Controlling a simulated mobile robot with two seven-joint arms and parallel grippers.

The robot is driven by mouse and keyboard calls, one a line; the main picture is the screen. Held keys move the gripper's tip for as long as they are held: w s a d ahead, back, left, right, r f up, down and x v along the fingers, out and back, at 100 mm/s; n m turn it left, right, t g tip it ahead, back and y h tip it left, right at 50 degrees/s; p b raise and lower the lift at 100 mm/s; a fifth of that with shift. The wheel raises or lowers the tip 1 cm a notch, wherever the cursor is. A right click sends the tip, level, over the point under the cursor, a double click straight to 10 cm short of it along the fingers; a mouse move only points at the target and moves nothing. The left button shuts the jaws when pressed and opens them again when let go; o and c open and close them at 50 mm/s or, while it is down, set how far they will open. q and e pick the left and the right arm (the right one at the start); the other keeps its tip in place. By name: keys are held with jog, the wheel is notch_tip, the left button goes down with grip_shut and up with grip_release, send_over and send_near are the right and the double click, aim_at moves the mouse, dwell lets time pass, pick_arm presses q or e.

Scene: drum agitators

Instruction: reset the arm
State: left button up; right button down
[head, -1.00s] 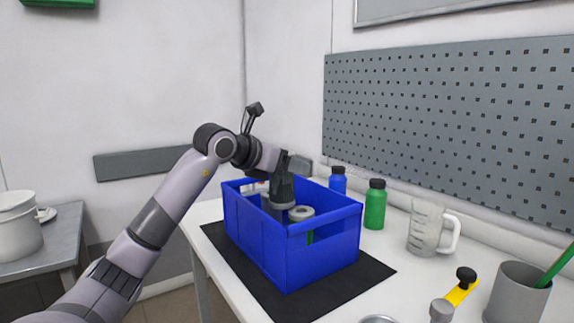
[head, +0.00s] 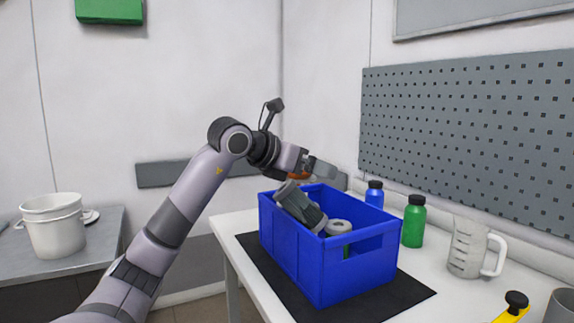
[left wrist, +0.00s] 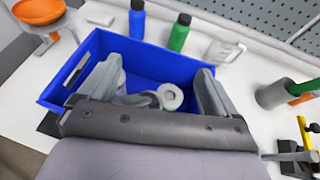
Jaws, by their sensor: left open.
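My left arm reaches in from the left in the head view. My left gripper (head: 318,167) is above the back of the blue crate (head: 328,262), open and empty. In the left wrist view its two fingers (left wrist: 156,90) are spread wide, with the crate (left wrist: 150,54) beyond them. A dark grey cylindrical part (head: 302,207) leans tilted in the crate, apart from the gripper. A pale ring-topped part (head: 339,227) with some green below it stands beside it. The ring (left wrist: 171,96) also shows between the fingers in the wrist view. My right gripper is not in view.
The crate sits on a black mat (head: 258,262) on the white table. A blue bottle (head: 374,194), a green bottle (head: 414,222) and a clear jug (head: 467,248) stand to its right. An orange bowl (left wrist: 38,12) is behind the crate. White pots (head: 55,232) stand on a side table.

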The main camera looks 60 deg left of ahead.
pick_arm(q)
jog(key=b+v, duration=0.2)
jog(key=v, duration=0.4)
jog(key=shift+s+r, duration=0.2)
jog(key=shift+s, duration=0.15)
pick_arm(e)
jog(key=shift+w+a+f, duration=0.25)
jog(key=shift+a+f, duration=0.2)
